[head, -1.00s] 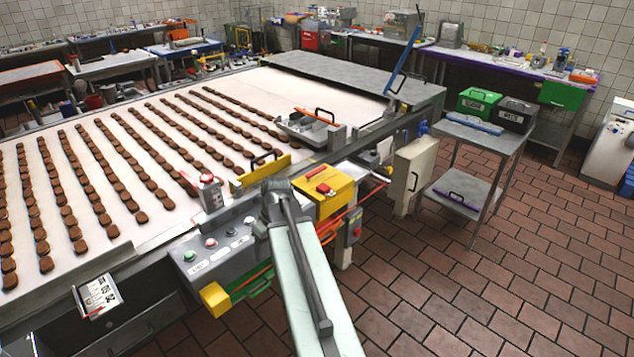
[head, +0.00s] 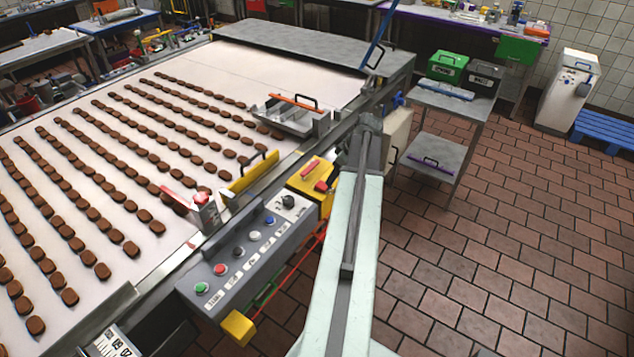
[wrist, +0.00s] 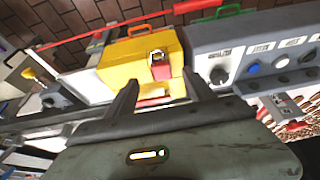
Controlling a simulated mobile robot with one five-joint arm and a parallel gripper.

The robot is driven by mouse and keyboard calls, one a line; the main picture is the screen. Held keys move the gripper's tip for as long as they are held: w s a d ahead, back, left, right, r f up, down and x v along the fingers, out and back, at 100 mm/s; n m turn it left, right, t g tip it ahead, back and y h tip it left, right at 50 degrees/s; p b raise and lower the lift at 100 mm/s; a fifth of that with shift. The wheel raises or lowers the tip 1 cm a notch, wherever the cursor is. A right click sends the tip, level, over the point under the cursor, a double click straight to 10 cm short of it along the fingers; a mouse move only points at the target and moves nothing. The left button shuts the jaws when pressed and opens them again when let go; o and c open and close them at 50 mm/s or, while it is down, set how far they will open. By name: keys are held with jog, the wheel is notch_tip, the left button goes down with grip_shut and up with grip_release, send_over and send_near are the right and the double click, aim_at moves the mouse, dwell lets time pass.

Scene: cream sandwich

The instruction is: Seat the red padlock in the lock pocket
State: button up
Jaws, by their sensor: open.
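A red padlock (wrist: 161,72) with a light metal shackle shows at the yellow box (wrist: 130,65) in the wrist view. My gripper (wrist: 161,79) is open and empty. Its two dark fingers point at the box, with the padlock between their tips in the picture, apparently beyond them. My arm hides the gripper in the head view. I cannot make out the lock pocket for certain.
The grey button panel (head: 246,250) stands beside the yellow box. A yellow bar guard (head: 253,172) and a white conveyor (head: 150,225) with rows of brown biscuits lie to the left. A metal trolley (head: 450,105) stands behind to the right. The tiled floor (head: 510,220) on the right is open.

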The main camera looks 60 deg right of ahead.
aim_at(333, 190)
jog(key=shift+b+x, duration=1.45)
jog(key=shift+x, duration=0.05)
jog(key=shift+w+r, duration=0.1)
jog(key=b+x, duration=0.4)
jog(key=x, duration=0.1)
jog(key=shift+b, duration=0.4)
grip_shut()
